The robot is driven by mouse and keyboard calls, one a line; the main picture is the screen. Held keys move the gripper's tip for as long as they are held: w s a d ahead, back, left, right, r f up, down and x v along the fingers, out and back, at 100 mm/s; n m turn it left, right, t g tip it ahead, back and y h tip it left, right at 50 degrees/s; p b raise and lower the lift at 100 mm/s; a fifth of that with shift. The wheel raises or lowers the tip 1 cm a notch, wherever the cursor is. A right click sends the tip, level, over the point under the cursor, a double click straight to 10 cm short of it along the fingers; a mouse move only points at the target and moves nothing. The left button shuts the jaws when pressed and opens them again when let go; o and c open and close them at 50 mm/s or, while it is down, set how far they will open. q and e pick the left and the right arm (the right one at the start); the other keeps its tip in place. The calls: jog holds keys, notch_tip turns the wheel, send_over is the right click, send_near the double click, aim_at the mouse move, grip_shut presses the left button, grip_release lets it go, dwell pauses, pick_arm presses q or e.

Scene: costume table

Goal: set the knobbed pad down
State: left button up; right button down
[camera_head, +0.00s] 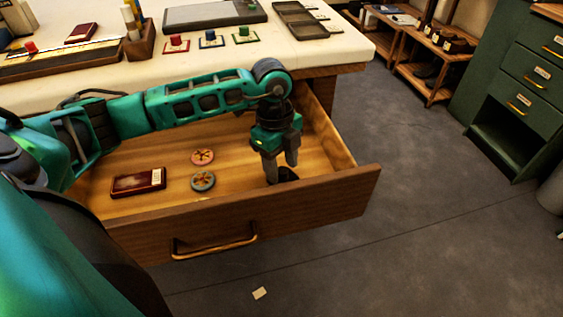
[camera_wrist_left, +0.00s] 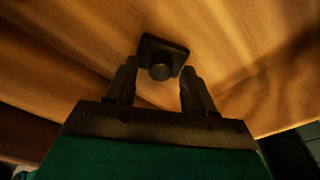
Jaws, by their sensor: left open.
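The knobbed pad is a dark square plate with a round knob; it shows in the left wrist view (camera_wrist_left: 163,55) and lies on the wooden drawer floor. In the head view the pad (camera_head: 287,174) is partly hidden behind my left gripper (camera_head: 280,172). The left gripper points down into the right part of the open drawer. In the left wrist view its fingers (camera_wrist_left: 158,88) stand apart, one on each side of the knob, with a gap to it. My right gripper is not in view.
The open drawer (camera_head: 245,222) also holds a dark red box (camera_head: 138,182), a pinkish disc (camera_head: 202,157) and a grey disc (camera_head: 203,181). Its walls surround the gripper. On the white tabletop (camera_head: 330,55) stand red (camera_head: 176,41), blue (camera_head: 211,37) and green (camera_head: 244,32) knobbed pieces.

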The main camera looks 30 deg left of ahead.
pick_arm(q)
notch_tip(320, 180, up, 12)
jog(key=a+p, duration=0.1)
jog(key=p, duration=0.1)
jog(key=shift+a, duration=0.2)
jog(key=shift+w+f, duration=0.1)
dwell(0.3)
